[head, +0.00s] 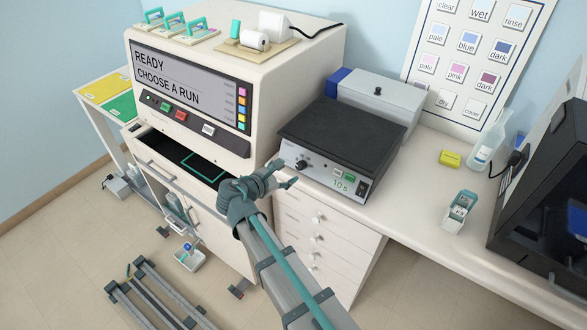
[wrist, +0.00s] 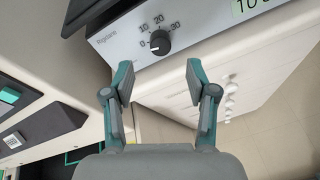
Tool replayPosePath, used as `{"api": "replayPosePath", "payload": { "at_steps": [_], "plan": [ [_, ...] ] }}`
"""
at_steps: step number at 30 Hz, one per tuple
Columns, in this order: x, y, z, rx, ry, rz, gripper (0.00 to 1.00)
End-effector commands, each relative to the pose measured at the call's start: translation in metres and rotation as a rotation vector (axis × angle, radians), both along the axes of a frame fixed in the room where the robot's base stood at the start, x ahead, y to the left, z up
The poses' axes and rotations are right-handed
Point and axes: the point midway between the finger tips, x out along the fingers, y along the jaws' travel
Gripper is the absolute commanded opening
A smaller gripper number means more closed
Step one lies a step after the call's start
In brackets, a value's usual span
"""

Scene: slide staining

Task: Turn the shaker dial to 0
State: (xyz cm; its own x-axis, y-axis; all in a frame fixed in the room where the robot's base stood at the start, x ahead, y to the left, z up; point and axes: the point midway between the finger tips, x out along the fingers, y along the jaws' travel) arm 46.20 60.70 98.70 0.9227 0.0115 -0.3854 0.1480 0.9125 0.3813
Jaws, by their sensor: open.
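The shaker (head: 350,135) stands on the bench, a dark flat platform over a silver front panel. Its black dial (head: 301,165) is at the left of that panel. In the wrist view the dial (wrist: 160,42) is ringed by the marks 0, 10, 20 and 30, with 0 on its left. My gripper (head: 283,176) is in front of the panel, just below the dial. In the wrist view my gripper (wrist: 159,80) is open and empty, its fingers apart and short of the dial.
A green display (head: 342,183) and small buttons sit right of the dial. The large stainer (head: 215,90) stands close on the left, its drawer (head: 180,155) open. White drawers (head: 320,235) lie below the bench. A slide box (head: 459,212) stands to the right.

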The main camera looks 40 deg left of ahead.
Motion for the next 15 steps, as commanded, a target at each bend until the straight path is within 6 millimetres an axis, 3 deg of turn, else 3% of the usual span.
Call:
{"api": "replayPosePath", "payload": {
  "at_steps": [6,15],
  "plan": [
    [-0.03,-0.001,0.013,0.0,0.0,0.001,0.57],
    [-0.04,-0.001,0.017,0.0,0.0,0.0,0.57]
  ]
}}
